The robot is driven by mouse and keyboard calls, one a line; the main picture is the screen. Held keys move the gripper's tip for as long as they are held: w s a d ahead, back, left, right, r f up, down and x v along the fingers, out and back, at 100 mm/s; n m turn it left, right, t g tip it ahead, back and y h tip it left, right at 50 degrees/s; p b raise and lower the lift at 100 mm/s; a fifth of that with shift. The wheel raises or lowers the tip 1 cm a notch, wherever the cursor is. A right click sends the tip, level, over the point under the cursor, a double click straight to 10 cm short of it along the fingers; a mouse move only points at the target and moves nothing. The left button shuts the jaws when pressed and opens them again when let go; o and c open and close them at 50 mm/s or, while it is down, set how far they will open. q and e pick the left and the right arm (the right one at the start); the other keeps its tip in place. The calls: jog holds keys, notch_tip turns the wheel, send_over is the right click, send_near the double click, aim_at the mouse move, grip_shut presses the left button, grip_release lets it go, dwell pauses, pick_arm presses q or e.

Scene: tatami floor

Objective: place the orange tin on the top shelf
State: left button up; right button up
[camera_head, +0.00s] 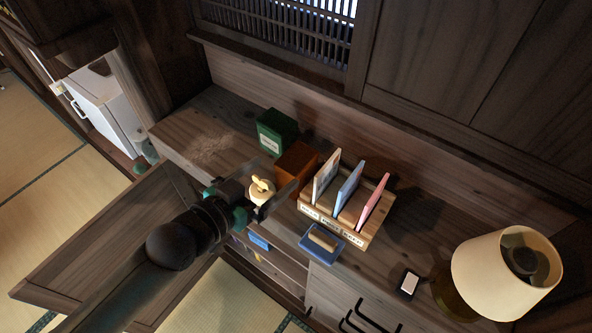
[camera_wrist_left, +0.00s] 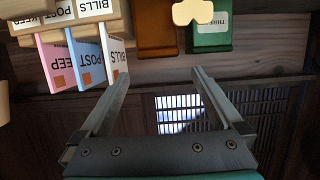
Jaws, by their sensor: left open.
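The orange tin (camera_head: 296,162) is a dark orange box standing on the wooden counter, between a green tin and a letter sorter. It also shows in the upside-down left wrist view (camera_wrist_left: 156,38), ahead of the fingers. My left gripper (camera_head: 272,176) is open, its fingers apart near the orange tin, with nothing between the tips in the wrist view (camera_wrist_left: 159,72). I cannot tell whether a finger touches the tin. Which surface is the top shelf is not clear. My right gripper is out of view.
The green tin (camera_head: 277,132) stands behind. The letter sorter (camera_head: 346,228) holds three upright cards. A blue tray (camera_head: 322,243) lies in front; a lamp (camera_head: 506,272) stands at right. An open cabinet door (camera_head: 105,240) juts out at left. The counter's left end is clear.

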aim_at(294, 160)
pick_arm(q)
jog(key=shift+f+x, duration=0.2)
jog(key=shift+x, duration=4.55)
jog(key=shift+s, duration=0.1)
grip_shut()
